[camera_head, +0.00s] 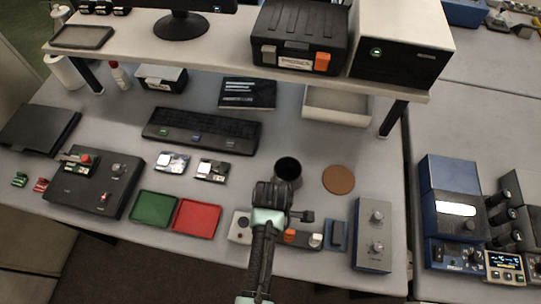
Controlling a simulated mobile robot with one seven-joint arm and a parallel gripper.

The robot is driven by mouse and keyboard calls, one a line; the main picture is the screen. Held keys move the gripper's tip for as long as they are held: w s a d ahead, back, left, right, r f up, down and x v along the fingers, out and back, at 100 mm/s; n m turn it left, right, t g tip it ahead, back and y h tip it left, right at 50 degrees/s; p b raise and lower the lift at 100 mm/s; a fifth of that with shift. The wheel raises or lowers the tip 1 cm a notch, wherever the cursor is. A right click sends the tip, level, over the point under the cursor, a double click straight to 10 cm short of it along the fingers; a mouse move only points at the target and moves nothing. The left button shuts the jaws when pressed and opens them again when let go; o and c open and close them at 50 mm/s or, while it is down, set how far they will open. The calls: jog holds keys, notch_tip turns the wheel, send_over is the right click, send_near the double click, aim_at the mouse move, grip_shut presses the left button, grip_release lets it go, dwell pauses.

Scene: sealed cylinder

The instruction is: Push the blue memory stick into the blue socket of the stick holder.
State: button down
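A long black unit (180,132) lies on the desk under the shelf, with small green, blue and pale marks along its front. It may be the stick holder; I cannot make out its sockets. I cannot pick out the blue memory stick. A small green piece (20,180) and a small red piece (41,185) lie at the far left of the desk. My gripper (272,188) is right of and nearer than the black unit, over the desk beside a dark cup. Its fingers are too dark and foreshortened to show whether they hold anything.
A dark cup (288,168) and a brown coaster (338,180) are close to my gripper. Green (153,208) and red (197,217) trays lie left of it, a grey knob box (372,235) right. The shelf (235,66) overhangs the desk's back.

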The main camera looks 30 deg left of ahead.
jog(key=shift+f+b, duration=0.3)
jog(key=shift+f, duration=0.15)
jog(key=c, duration=0.7)
grip_release()
jog(key=shift+c, duration=0.2)
notch_tip(320, 180, up, 13)
jog(key=b, duration=0.1)
jog(key=shift+b, duration=0.4)
jog(key=shift+f, duration=0.1)
